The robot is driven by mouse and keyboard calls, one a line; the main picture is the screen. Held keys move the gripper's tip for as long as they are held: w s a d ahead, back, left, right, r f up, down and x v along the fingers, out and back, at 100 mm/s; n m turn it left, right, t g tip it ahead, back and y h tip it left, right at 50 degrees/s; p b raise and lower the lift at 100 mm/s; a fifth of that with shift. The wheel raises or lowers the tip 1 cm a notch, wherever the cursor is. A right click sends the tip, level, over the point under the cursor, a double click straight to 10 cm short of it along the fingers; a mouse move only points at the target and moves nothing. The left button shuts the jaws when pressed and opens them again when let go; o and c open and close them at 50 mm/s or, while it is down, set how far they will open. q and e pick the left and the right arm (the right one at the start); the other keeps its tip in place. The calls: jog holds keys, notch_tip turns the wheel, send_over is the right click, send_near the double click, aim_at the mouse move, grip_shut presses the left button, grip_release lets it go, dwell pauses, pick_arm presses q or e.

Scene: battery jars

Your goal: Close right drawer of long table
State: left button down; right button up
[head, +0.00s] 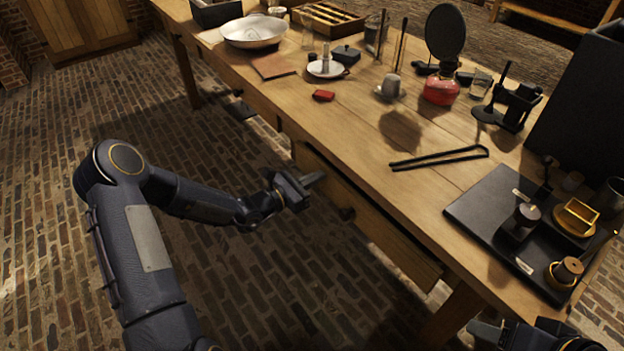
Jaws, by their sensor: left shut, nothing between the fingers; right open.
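The long wooden table (350,141) runs diagonally from the upper left to the lower right in the head view. Its right drawer (385,232) shows as a wooden front with a dark handle (347,213). A dark gap along its top edge shows that it stands somewhat out from the table. My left gripper (312,181) is shut and empty, with its fingertips at the left part of the drawer front; I cannot tell whether they touch it. My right gripper (482,330) is at the bottom right edge, open, partly cut off, below the table's near corner.
On the tabletop stand a black tray (470,213) with small brass pieces, black tongs (438,158), a red block (323,95), a round dark disc (446,30) and a shallow bowl (254,31). The brick floor (240,290) before the table is clear.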

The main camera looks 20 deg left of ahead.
aim_at(328, 170)
pick_arm(q)
jog(key=x, duration=0.4)
jog(key=shift+w+d+b, duration=0.2)
jog(key=shift+b, duration=0.15)
jog(key=shift+r, duration=0.2)
